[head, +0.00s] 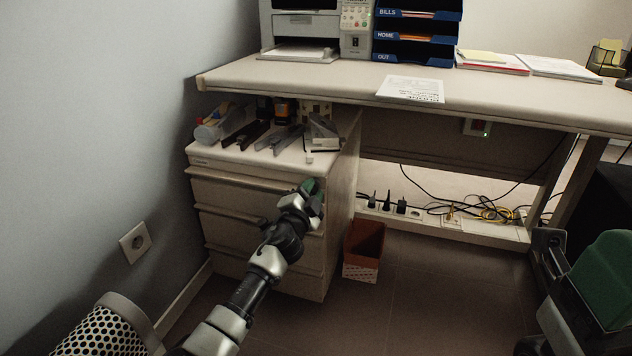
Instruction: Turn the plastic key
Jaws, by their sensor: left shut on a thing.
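The drawer cabinet (250,189) stands under the desk's left end, its drawer fronts facing me. My left gripper (311,187) is at the right part of the upper drawer front, near the cabinet's right edge. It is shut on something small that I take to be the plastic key. The key itself is hidden behind the gripper, so its angle cannot be told. Part of my right arm or gripper, grey and green, is large at the lower right edge; its fingertips cannot be made out.
Staplers and other supplies crowd the cabinet top (215,152). The desk (480,90) juts out above it. A red-brown bin (364,246) stands on the floor to the right. Cables and a power strip (395,211) lie behind. A wall socket (135,242) is at left.

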